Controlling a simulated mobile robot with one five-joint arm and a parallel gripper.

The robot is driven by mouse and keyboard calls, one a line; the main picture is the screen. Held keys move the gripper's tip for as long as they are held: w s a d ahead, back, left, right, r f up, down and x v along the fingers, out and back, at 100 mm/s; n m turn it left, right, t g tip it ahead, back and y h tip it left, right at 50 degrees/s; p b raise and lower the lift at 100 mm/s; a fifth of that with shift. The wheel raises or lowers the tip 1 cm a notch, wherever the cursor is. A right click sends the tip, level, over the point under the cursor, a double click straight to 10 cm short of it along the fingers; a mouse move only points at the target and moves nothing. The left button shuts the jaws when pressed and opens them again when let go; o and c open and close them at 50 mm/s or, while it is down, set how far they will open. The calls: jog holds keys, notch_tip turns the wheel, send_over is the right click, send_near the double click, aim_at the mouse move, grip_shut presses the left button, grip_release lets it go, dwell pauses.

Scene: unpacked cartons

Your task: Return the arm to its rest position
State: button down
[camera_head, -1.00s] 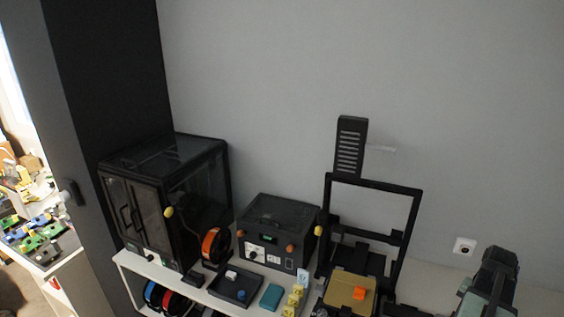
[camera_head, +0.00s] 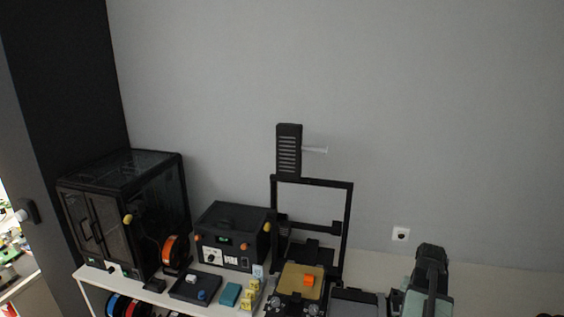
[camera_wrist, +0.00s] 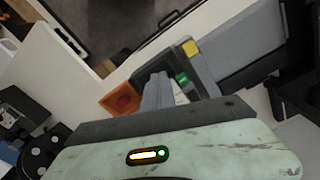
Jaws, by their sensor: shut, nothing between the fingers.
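My arm (camera_head: 430,283), pale green and black, stands folded at the lower right of the head view, in front of the grey wall. In the wrist view, the pale green housing with a lit indicator fills the bottom. My gripper (camera_wrist: 157,90) shows as grey fingers beyond its dark edge, close together with nothing seen between them. The fingers are not clearly seen in the head view.
A white shelf holds a black enclosure (camera_head: 125,215), a control box (camera_head: 232,236), a dark tray (camera_head: 194,288) and a black-framed printer (camera_head: 347,215) with an orange piece (camera_head: 308,280) on its bed. A wall socket (camera_head: 401,234) is left of my arm.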

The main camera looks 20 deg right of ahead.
jog(key=w+a+n, duration=0.3)
jog(key=w+a, duration=0.3)
jog(key=a, duration=0.5)
jog(key=w+a+n, duration=0.3)
jog(key=w+a, duration=0.3)
jog(key=a, duration=0.5)
jog(key=w+a+n, duration=0.3)
jog(key=w+a, duration=0.3)
jog(key=a, duration=0.5)
jog(key=a+n, duration=0.3)
jog(key=a, duration=0.9)
notch_tip(320, 180, down, 8)
jog(key=s+b, duration=0.2)
jog(key=b, duration=0.5)
jog(key=shift+b, duration=0.4)
jog(key=shift+a+r, duration=0.1)
jog(key=shift+a, duration=0.05)
